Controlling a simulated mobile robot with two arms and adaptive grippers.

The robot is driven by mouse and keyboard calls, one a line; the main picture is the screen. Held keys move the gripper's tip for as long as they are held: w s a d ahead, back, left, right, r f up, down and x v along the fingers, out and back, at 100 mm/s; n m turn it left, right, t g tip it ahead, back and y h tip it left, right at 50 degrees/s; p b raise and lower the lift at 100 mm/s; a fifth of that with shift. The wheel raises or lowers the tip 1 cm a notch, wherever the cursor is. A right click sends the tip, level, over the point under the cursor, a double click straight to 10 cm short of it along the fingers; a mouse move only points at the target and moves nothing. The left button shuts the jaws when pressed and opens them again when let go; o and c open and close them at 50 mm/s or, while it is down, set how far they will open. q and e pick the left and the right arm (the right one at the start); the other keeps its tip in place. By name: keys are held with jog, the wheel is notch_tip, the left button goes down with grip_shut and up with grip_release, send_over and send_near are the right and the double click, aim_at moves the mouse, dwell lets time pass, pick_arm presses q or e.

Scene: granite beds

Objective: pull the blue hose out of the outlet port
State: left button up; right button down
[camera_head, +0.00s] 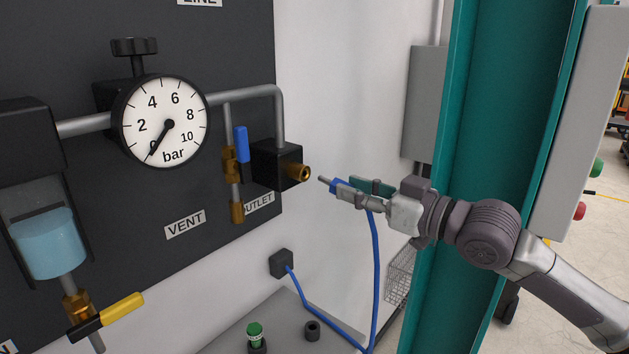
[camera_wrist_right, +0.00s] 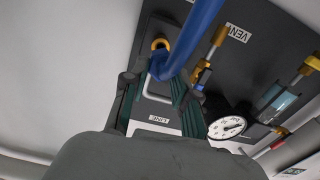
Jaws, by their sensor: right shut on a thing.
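The brass outlet port (camera_head: 304,173) sticks out of a black block on the dark panel, beside the OUTLET label. My right gripper (camera_head: 350,189) is shut on the blue hose (camera_head: 375,265) near its plug end. The hose's grey metal tip points at the port, and a small gap shows between them in the head view. The hose hangs down from the gripper to the grey surface and runs to a black wall fitting. In the right wrist view the blue hose (camera_wrist_right: 187,43) passes between the fingers, with the brass port (camera_wrist_right: 160,44) beyond it. My left gripper is not in view.
A pressure gauge (camera_head: 163,121) reads about 0 bar. A blue-handled vent valve (camera_head: 241,145) stands left of the port. A yellow-handled valve (camera_head: 121,310) is below the blue-filled bowl. A teal column (camera_head: 485,120) stands behind my right arm.

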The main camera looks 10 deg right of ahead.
jog(key=shift+s+d, duration=0.1)
jog(key=s+d+r, duration=0.3)
jog(key=s, duration=0.1)
jog(key=shift+s+d, duration=0.25)
jog(key=shift+s, duration=0.05)
dwell(0.4)
